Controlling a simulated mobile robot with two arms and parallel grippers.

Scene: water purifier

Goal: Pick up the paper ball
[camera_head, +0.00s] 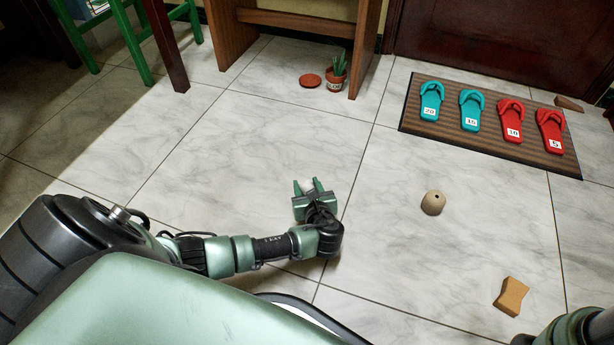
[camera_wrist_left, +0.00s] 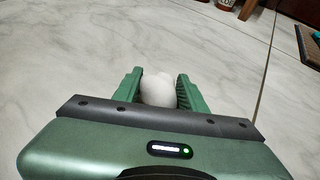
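The paper ball is a whitish, rounded lump (camera_wrist_left: 158,89) between the two green fingers of my left gripper (camera_wrist_left: 160,82) in the left wrist view. In the head view my left gripper (camera_head: 308,184) is low near the floor, fingers pointing away from me, with a small bit of white between them. The fingers are apart, with the ball filling most of the gap. I cannot tell whether both press on it or whether it touches the floor. My right gripper is out of view; only part of my right arm shows at the lower right corner.
A beige rounded object with a small hole (camera_head: 432,203) and a tan block (camera_head: 511,296) lie on the tiles to the right. A brown mat (camera_head: 408,118) holds teal and red numbered slippers. A potted plant (camera_head: 336,76) stands by a wooden table. The floor around my left gripper is clear.

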